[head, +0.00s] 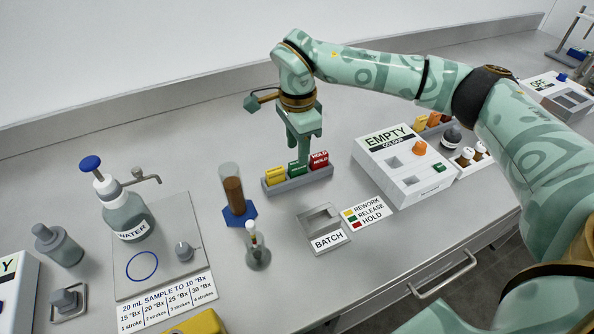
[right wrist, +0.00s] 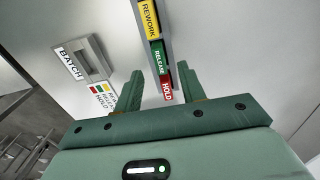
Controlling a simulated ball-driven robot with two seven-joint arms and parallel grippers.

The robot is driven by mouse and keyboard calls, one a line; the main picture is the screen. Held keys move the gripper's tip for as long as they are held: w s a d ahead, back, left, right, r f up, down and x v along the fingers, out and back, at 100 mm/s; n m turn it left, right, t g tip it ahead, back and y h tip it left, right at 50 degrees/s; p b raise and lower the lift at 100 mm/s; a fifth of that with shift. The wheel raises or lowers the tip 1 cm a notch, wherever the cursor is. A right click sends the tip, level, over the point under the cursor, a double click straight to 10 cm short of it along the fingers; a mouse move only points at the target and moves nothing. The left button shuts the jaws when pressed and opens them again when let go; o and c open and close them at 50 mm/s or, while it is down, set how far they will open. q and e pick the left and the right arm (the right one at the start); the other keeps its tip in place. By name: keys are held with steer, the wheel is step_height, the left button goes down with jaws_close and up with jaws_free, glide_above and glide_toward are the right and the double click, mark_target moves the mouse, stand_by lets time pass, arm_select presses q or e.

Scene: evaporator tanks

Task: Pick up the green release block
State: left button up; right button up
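The green release block (head: 297,168) stands in a grey tray (head: 300,184), between the yellow rework block (head: 276,175) and the red hold block (head: 319,160). My right gripper (head: 303,158) points down just above the tray, its fingers partly overlapping the blocks in the head view. In the right wrist view the gripper (right wrist: 160,72) is open, with the green block (right wrist: 159,57) showing in the gap between its fingertips. It holds nothing. The yellow block (right wrist: 149,18) and red block (right wrist: 166,88) also show there. My left gripper is not in view.
An empty batch holder (head: 320,218) and a colour legend card (head: 366,212) lie in front of the tray. A white EMPTY box (head: 405,185) stands to the right. A brown-filled cylinder (head: 233,190) and a small glass vessel (head: 257,256) stand to the left.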

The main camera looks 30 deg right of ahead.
mark_target(298, 170)
step_height(298, 170, down, 4)
steer(key=shift+f+b, duration=0.25)
steer(key=shift+b, duration=0.4)
steer(key=shift+r, duration=0.1)
jaws_close()
steer(key=shift+r, duration=0.1)
